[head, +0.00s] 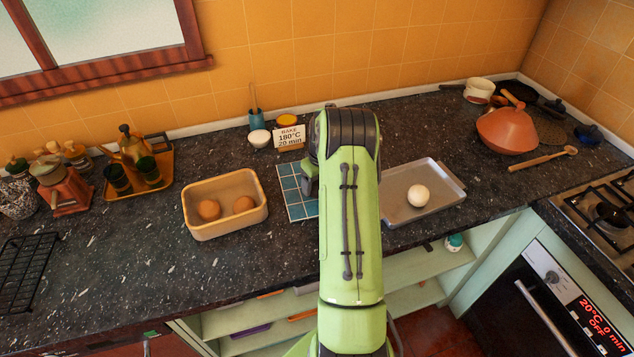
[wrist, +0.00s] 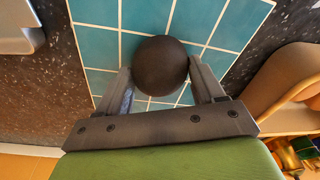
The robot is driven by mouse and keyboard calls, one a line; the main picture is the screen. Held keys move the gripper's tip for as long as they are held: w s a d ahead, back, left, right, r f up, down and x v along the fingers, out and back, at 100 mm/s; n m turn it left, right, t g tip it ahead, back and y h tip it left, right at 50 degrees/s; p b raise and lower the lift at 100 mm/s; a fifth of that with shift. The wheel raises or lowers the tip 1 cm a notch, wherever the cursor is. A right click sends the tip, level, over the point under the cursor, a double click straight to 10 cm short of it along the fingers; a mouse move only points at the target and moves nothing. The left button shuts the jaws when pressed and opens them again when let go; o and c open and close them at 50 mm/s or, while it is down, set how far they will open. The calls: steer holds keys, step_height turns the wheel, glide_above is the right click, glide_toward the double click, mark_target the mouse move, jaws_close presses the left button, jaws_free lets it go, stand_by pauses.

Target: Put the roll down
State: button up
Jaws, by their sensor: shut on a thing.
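My gripper (wrist: 158,82) is shut on a dark brown, round roll (wrist: 160,60), one finger on each side of it. The roll is over the blue tiled mat (wrist: 103,48) in the wrist view; I cannot tell if it touches the tiles. My arm hides the gripper and this roll in the head view, where part of the mat (head: 293,190) shows to the left of the arm. A pale roll (head: 418,196) lies on a grey metal tray (head: 440,199).
A card reading 180°C, 20 min (head: 289,137) stands behind the mat, near a white bowl (head: 259,138). An orange tagine (head: 507,130) and a wooden spoon (head: 543,158) are at right. The oven panel (head: 590,316) reads 20°C, 0 min, OFF. The front left counter has bare room.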

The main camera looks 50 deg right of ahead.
steer(key=shift+a+f, duration=0.1)
steer(key=shift+f, duration=0.1)
steer(key=o, duration=1)
steer(key=shift+r, duration=0.1)
